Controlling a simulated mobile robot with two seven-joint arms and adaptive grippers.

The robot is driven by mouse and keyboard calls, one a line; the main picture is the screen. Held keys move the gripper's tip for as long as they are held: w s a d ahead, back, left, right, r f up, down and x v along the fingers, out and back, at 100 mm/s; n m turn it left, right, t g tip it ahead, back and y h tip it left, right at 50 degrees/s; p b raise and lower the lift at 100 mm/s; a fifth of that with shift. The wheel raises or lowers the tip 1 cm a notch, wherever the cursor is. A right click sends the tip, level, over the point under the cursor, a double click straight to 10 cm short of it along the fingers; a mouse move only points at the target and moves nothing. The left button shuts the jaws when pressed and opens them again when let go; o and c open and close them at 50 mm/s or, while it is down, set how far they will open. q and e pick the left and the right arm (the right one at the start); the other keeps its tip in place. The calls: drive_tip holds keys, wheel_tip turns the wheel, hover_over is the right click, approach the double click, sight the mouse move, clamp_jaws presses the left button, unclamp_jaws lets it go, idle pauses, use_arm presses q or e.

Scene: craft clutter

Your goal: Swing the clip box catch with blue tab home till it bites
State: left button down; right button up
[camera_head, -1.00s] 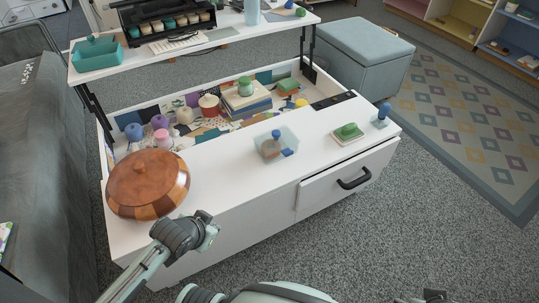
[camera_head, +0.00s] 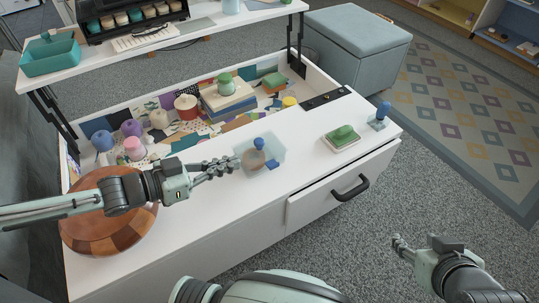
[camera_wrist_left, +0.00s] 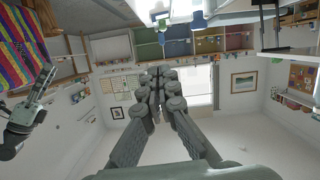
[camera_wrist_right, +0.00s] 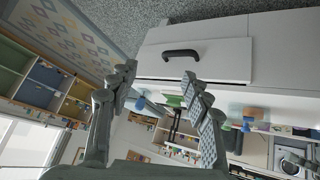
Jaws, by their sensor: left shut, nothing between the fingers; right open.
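The clip box (camera_head: 270,151) is a small see-through box on the white table top, with a round brown thing inside. Its blue tab (camera_head: 272,164) shows at the front right side, and a blue knob (camera_head: 259,143) stands at its top. I cannot tell how far the catch is swung. My left gripper (camera_head: 236,164) is shut and empty, its fingertips just left of the box; whether they touch it I cannot tell. My right gripper (camera_head: 398,242) is open and empty, in front of the table at the right; its fingers also show in the right wrist view (camera_wrist_right: 158,80).
A wooden lidded bowl (camera_head: 90,240) stands under my left forearm. The open compartment behind holds yarn, books and jars. The drawer with black handle (camera_head: 351,188) is slightly out.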

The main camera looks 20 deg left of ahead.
use_arm(q)
drive_tip(key=shift+a+r, duration=0.1)
drive_tip(key=shift+r, duration=0.15)
use_arm(e)
drive_tip(key=shift+w+r, duration=0.1)
drive_tip(key=shift+r, duration=0.1)
use_arm(q)
drive_tip(key=b, duration=0.2)
hover_over(272, 163)
drive_tip(key=s+a, duration=0.1)
drive_tip(key=s, duration=0.2)
wheel_tip(272, 163, down, 2)
wheel_tip(272, 163, down, 4)
drive_tip(key=shift+d+r, duration=0.1)
drive_tip(key=shift+r, duration=0.1)
drive_tip(key=shift+f+b, duration=0.3)
drive_tip(key=shift+f, duration=0.15)
use_arm(e)
drive_tip(key=w+a+r+n+t+y, duration=0.1)
drive_tip(key=w+a+r+t+y, duration=0.2)
drive_tip(key=w+a+r+t, duration=0.3)
drive_tip(key=shift+w+a+r+y, duration=0.15)
drive_tip(key=shift+a+r+y, duration=0.25)
drive_tip(key=shift+a+r, duration=1.25)
drive_tip(key=shift+d+r, duration=0.1)
drive_tip(key=shift+d, duration=0.2)
